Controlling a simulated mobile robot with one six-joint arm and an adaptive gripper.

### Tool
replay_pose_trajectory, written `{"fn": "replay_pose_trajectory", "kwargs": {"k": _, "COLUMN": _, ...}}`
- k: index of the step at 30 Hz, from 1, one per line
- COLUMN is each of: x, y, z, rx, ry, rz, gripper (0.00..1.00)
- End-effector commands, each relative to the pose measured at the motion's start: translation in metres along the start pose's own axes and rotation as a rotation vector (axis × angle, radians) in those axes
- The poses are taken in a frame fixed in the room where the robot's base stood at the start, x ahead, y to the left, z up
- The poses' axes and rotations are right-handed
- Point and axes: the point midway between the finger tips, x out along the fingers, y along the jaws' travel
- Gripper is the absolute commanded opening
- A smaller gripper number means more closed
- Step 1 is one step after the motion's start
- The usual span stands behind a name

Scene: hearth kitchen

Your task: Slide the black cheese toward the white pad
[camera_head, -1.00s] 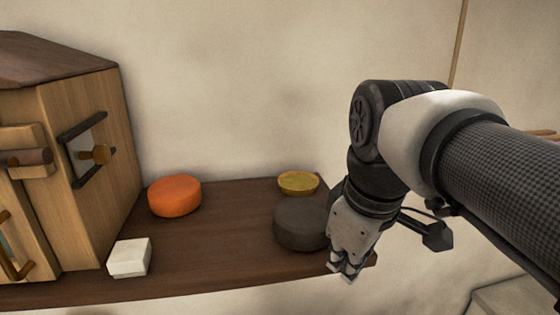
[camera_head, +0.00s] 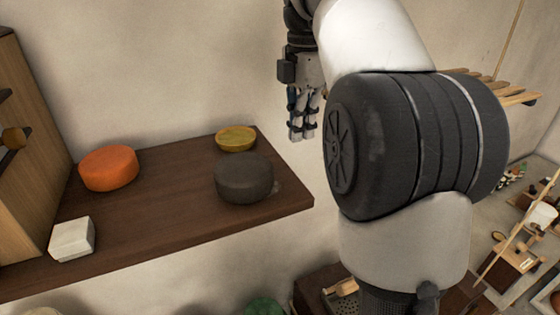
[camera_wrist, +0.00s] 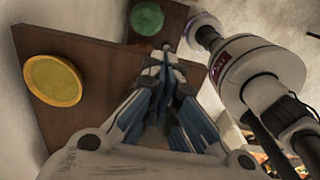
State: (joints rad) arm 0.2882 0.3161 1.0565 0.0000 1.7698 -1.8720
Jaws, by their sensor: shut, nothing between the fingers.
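The black cheese (camera_head: 244,178), a dark round disc, lies flat near the right end of the brown wooden shelf (camera_head: 170,215). The white pad (camera_head: 72,241), a small pale block, sits at the shelf's left front, well apart from the cheese. My gripper (camera_head: 301,137) is shut and empty, pointing down to the right of the cheese and apart from it in the picture. Its fingers (camera_wrist: 157,65) also show shut in the wrist view. I cannot make out the cheese or pad in that view.
An orange disc (camera_head: 109,167) lies behind the pad. A yellow bowl (camera_head: 236,138) stands just behind the black cheese and also shows in the wrist view (camera_wrist: 53,80). A wooden cabinet (camera_head: 35,150) closes the left side. The shelf between pad and cheese is clear.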

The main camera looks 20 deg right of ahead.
Motion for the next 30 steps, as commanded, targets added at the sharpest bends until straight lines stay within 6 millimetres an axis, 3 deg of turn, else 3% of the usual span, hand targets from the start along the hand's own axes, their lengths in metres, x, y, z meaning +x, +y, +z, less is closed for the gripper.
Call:
{"fn": "replay_pose_trajectory", "kwargs": {"k": 1, "x": 0.015, "y": -0.001, "z": 0.000, "rx": 0.000, "ry": 0.001, "rz": -0.004, "gripper": 0.00}}
{"fn": "replay_pose_trajectory", "kwargs": {"k": 9, "x": 0.071, "y": -0.001, "z": -0.001, "rx": 0.001, "ry": 0.001, "rz": -0.003, "gripper": 0.00}}
{"fn": "replay_pose_trajectory", "kwargs": {"k": 18, "x": 0.069, "y": 0.000, "z": -0.037, "rx": -0.001, "ry": 0.000, "rz": 0.001, "gripper": 0.00}}
{"fn": "replay_pose_trajectory", "kwargs": {"k": 30, "x": 0.069, "y": 0.000, "z": -0.041, "rx": 0.002, "ry": 0.000, "rz": 0.001, "gripper": 0.00}}
